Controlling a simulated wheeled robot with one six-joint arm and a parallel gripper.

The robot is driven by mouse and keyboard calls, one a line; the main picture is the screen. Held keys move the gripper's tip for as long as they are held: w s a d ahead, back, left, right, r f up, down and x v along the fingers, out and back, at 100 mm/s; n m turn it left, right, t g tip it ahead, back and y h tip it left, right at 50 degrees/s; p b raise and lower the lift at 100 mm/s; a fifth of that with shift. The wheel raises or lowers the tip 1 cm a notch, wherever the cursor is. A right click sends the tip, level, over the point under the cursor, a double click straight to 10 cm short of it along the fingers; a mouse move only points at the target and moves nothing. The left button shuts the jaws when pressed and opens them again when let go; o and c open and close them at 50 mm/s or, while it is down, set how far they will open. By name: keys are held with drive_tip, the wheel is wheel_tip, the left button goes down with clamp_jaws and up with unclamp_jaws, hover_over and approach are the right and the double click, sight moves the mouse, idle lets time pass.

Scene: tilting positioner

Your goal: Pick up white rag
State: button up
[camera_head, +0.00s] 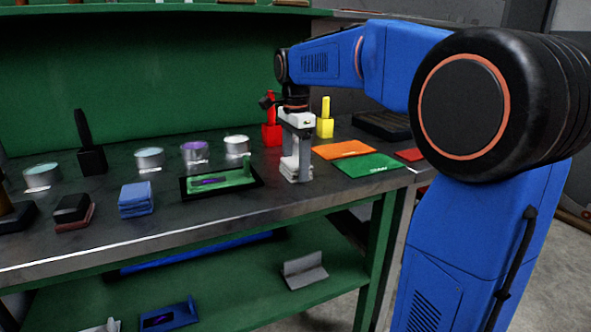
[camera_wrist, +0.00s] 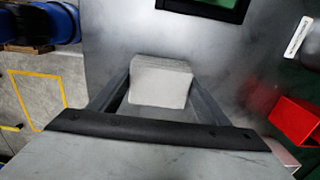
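The white rag (camera_head: 291,172) is a folded, blocky stack on the metal workbench, near its front edge. In the wrist view the white rag (camera_wrist: 160,84) sits centred between the two fingers. My gripper (camera_head: 297,150) points down right over the rag. In the wrist view my gripper (camera_wrist: 160,78) is open, with one finger on each side of the rag. The fingers look very close to the rag's sides; contact cannot be made out. The rag appears to rest on the bench.
A framed green tray (camera_head: 222,181) and a blue rag stack (camera_head: 136,199) lie to the left. A red holder (camera_head: 271,133) and a yellow holder (camera_head: 325,124) stand behind. Orange (camera_head: 343,149) and green (camera_head: 369,165) sheets lie to the right. Several cans stand back left.

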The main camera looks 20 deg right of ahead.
sight(295, 161)
drive_tip(key=shift+c, duration=0.7)
drive_tip(key=shift+r, duration=0.1)
wheel_tip(295, 161, up, 10)
drive_tip(key=shift+f, duration=0.1)
drive_tip(key=shift+o, duration=1)
drive_tip(key=shift+c, duration=0.3)
